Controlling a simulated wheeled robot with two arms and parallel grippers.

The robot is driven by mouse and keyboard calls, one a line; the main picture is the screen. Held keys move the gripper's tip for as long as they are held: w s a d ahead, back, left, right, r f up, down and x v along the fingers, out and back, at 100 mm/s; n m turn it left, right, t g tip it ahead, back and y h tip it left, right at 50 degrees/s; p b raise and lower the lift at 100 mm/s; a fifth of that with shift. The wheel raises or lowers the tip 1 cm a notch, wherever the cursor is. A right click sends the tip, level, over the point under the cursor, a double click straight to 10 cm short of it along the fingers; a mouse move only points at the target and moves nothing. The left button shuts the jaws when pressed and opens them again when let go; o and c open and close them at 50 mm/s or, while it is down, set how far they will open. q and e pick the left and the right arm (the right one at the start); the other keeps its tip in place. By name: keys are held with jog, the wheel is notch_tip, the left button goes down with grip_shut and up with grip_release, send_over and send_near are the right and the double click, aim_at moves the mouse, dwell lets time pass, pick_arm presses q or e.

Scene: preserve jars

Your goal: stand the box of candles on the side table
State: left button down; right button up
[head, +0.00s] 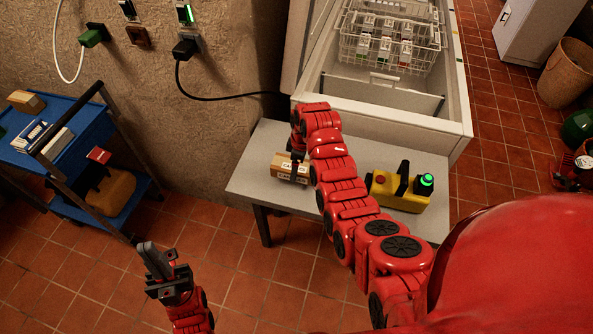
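A brown cardboard box (283,163) with a pale printed label, which I take for the box of candles, is on the grey side table (247,183) near its left back part. My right arm reaches over the table, and its gripper (297,177) is at the right part of the box. The arm hides much of this gripper, so its grip and any gap under the box cannot be told. My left gripper (156,258) is over the tiled floor at the lower left, away from the table, with nothing visible in it. Its finger gap is unclear.
A yellow device (409,197) with a green-lit button stands on the table, right of my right arm. An open white chest freezer (440,125) with a wire basket is behind. A blue cart (75,135) holding boxes stands left. Floor between cart and table is clear.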

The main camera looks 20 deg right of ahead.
jog(key=shift+w, duration=0.25)
jog(key=shift+f+p, duration=0.2)
jog(key=shift+p, duration=0.2)
jog(key=shift+f+p, duration=0.4)
jog(key=shift+f, duration=1.15)
jog(key=shift+f, duration=0.2)
jog(key=o, duration=1.5)
jog(key=shift+r, duration=0.1)
